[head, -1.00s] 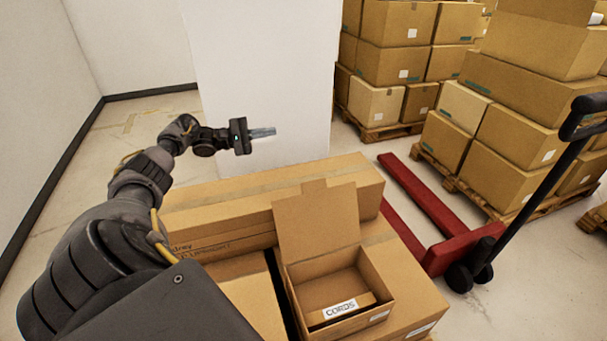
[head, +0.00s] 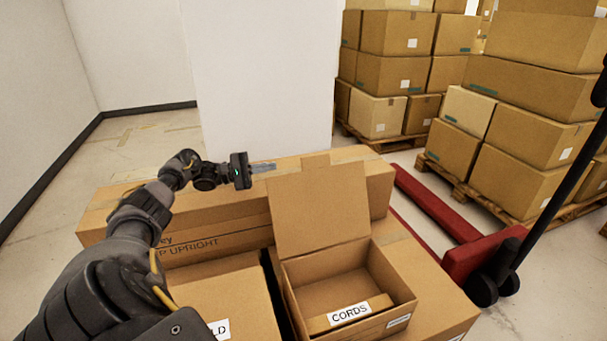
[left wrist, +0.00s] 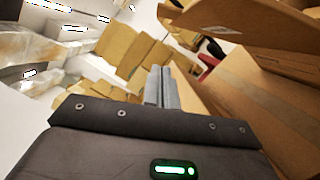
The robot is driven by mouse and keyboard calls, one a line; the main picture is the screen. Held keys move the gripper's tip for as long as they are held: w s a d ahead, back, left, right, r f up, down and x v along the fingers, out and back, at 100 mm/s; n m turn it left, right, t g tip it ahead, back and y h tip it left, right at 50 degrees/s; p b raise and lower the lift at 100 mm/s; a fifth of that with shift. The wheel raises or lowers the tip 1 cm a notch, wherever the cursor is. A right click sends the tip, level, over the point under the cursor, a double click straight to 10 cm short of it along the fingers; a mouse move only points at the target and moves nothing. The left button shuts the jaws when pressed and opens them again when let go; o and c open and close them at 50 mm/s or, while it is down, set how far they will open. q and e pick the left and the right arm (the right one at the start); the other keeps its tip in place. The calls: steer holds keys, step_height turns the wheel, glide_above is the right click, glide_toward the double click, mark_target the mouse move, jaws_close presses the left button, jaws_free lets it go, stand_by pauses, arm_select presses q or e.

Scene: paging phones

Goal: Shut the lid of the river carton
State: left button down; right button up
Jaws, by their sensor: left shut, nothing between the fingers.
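An open carton (head: 400,285) stands at the lower middle of the head view. Its lid (head: 318,212) stands up from the back edge, leaning slightly back, with a small tab on top. A white label reading "CORDS" (head: 349,313) shows inside it. A smaller label (head: 398,321) on its outside is too small to read, so I cannot confirm the name river. My left gripper (head: 264,168) is shut and empty, just left of the lid's upper left corner, apart from it in the picture. Its fingers also show in the left wrist view (left wrist: 161,87). My right gripper is out of view.
A closed carton (head: 215,295) with a partly hidden label ending "LD" stands left of the open one. A long carton (head: 220,238) lies behind them. A red pallet jack (head: 440,215) and pallets of stacked cartons (head: 540,140) are at right. A white wall (head: 265,80) rises behind.

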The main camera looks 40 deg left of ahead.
mark_target(304, 163)
arm_select(q)
steer(key=shift+w+d+r+p, duration=0.4)
steer(key=shift+w+d, duration=0.6)
steer(key=shift+d, duration=0.6)
steer(key=shift+w+d+r+p, duration=0.45)
steer(key=shift+w+d, duration=0.55)
steer(key=shift+d, duration=0.6)
steer(key=shift+w+d+r+p, duration=0.25)
steer(key=shift+w+d+r, duration=0.3)
steer(key=shift+w+d, duration=0.75)
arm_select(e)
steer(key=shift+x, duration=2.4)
arm_select(q)
steer(key=shift+s+d, duration=0.3)
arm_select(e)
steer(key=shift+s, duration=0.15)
arm_select(q)
steer(key=shift+d, duration=0.1)
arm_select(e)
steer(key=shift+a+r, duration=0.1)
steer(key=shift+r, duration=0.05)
